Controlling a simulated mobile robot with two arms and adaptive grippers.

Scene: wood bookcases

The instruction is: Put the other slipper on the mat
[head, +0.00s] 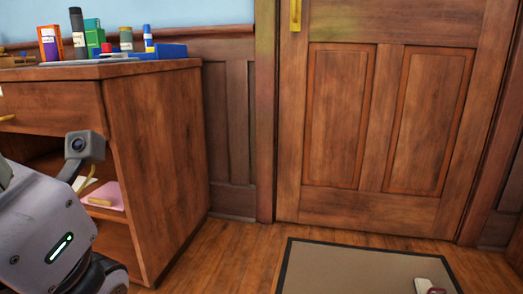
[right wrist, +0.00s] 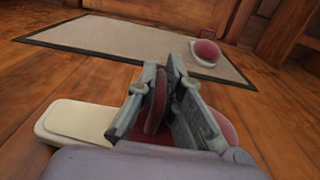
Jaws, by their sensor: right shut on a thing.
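The mat (head: 350,265), beige with a dark border, lies on the floor before the door; it also shows in the right wrist view (right wrist: 115,38). One slipper (right wrist: 207,52), cream with a red top, rests on the mat's right part; its edge shows at the bottom of the head view (head: 428,286). My right gripper (right wrist: 166,76) is shut on the other slipper (right wrist: 75,122), pinching its red upper. Its cream sole sticks out to the left, off the near side of the mat. The fingers hide part of it. My left gripper is outside the view.
A wooden cabinet (head: 155,150) stands at the left, with bottles and boxes on top and a pink item (head: 108,196) on an inner shelf. The closed wooden door (head: 370,120) stands behind the mat. The mat's middle is bare.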

